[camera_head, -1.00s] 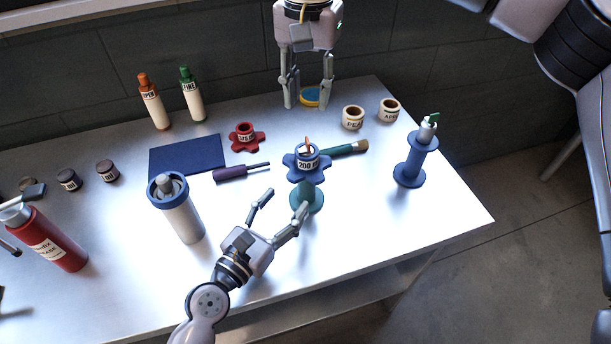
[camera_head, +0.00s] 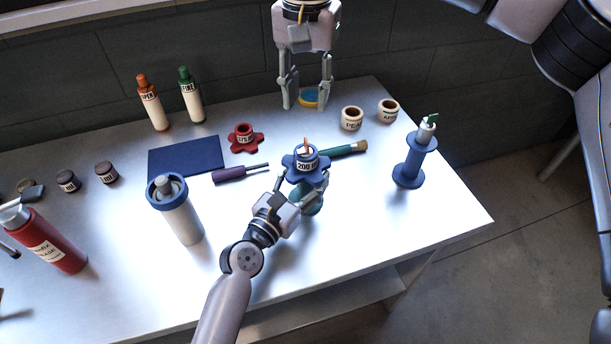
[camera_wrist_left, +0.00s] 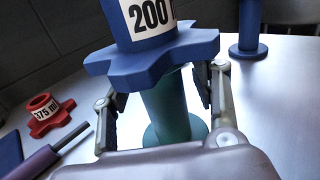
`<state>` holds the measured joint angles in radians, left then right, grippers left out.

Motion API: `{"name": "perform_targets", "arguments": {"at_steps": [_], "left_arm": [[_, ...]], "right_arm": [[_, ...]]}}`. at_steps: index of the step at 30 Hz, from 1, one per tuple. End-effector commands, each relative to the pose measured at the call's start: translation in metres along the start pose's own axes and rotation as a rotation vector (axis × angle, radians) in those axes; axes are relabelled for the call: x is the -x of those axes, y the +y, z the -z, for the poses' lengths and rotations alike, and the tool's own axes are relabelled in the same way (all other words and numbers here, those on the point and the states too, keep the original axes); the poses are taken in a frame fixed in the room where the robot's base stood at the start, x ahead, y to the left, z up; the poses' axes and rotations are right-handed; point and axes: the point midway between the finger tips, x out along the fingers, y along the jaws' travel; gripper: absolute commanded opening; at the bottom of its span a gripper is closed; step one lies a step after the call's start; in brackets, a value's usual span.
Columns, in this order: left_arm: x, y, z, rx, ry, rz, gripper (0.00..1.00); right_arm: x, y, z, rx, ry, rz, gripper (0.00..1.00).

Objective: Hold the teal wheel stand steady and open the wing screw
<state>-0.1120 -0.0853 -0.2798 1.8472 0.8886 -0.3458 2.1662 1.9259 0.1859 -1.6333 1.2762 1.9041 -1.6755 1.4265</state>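The teal wheel stand (camera_head: 311,203) stands on the table with a blue star-shaped wheel (camera_head: 305,165) marked 200 on top. A small orange upright piece (camera_head: 307,144), possibly the wing screw, sticks up from the wheel's centre. In the left wrist view the teal column (camera_wrist_left: 168,105) stands between the fingers of my left gripper (camera_wrist_left: 160,108), below the blue wheel (camera_wrist_left: 150,60). Gaps show between the fingers and the column, so the gripper looks open around it. My right gripper (camera_head: 307,101) is open at the table's far edge, behind the stand.
A blue spool stand with a green top (camera_head: 409,163) is at right. A green-handled brush (camera_head: 345,149), purple tool (camera_head: 240,173), red wheel (camera_head: 245,138) and white cylinder (camera_head: 180,215) surround the teal stand.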

Motion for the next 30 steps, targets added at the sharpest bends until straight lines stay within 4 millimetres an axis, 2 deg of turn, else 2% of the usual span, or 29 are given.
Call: {"name": "perform_targets", "arguments": {"at_steps": [2,23,30], "left_arm": [[0.0002,0.0000,0.0001,0.000,0.000,0.000,0.48],[0.0005,0.0007,0.0005,0.000,0.001,-0.001,0.01],[0.0006,0.0008,0.0006,0.000,0.001,-0.002,0.00]], "right_arm": [[0.0000,0.0000,0.0000,0.000,0.000,0.000,0.33],[-0.0001,0.0000,0.0000,0.000,0.000,0.000,0.33],[-0.0001,0.0000,0.0000,0.000,0.000,0.000,0.33]]}}
